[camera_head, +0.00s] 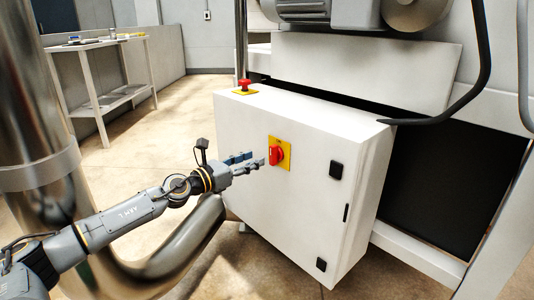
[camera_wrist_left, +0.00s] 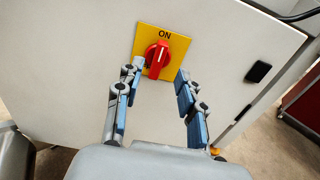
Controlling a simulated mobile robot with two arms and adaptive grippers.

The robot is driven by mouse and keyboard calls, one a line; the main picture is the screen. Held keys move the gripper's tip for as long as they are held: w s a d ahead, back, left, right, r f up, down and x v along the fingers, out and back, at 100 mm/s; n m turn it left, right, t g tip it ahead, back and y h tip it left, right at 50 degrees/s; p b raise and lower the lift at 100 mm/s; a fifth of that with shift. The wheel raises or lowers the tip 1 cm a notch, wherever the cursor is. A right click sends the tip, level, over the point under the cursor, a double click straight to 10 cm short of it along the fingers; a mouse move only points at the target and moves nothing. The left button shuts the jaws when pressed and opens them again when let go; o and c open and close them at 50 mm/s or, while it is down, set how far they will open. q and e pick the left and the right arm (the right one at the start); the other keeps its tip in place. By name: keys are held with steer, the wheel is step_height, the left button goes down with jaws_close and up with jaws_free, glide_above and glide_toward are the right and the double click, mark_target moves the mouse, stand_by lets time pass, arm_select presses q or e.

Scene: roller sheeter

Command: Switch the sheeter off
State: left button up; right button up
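The sheeter's rotary switch (camera_head: 276,155) is a red knob on a yellow plate (camera_head: 287,152) on the front of a white control box (camera_head: 310,210). In the left wrist view the red knob (camera_wrist_left: 157,59) has its white mark pointing up, toward the word ON on the plate (camera_wrist_left: 178,38). My left gripper (camera_head: 262,160) is in front of the knob, just left of it in the head view. In the wrist view its fingers (camera_wrist_left: 158,80) are spread, one at each side of the knob's lower part, with nothing held. Contact cannot be made out. My right gripper is not in view.
A red emergency button (camera_head: 244,84) on a yellow base sits on top of the box. Black latches (camera_head: 336,169) line the box's right side. A thick black cable (camera_head: 440,118) hangs at the upper right. A shelf table (camera_head: 100,80) stands far left, with open floor before it.

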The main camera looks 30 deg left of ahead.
mark_target(271, 152)
arm_select(q)
steer(key=x, duration=0.3)
steer(key=shift+w+r+p, duration=0.15)
steer(key=shift+r+p, duration=0.05)
steer(key=shift+p, duration=0.2)
steer(key=shift+x, duration=1.6)
steer(key=shift+d+f, duration=0.1)
steer(key=shift+f, duration=0.05)
jaws_close()
